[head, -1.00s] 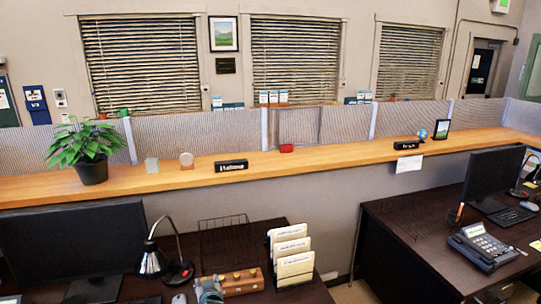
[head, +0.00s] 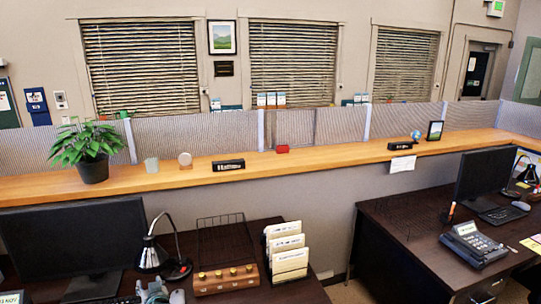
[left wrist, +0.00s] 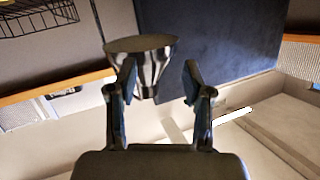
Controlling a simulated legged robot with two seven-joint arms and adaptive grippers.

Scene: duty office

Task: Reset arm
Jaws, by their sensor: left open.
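My left gripper (head: 155,292) shows at the bottom edge of the head view, partly cut off. It is just left of the wooden block with knobs and below the desk lamp (head: 150,258). In the left wrist view its two fingers (left wrist: 160,85) are apart, with nothing held between them. A shiny conical lamp shade (left wrist: 142,62) shows beyond the fingers, behind the left one; I cannot tell how close it is. My right gripper is in neither view.
The wooden block (head: 226,281) stands on the dark desk, with a wire tray (head: 224,240) behind it and a folder rack (head: 287,250) at its right. A black monitor (head: 75,240) stands at left. A second desk with a phone (head: 473,245) is at right.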

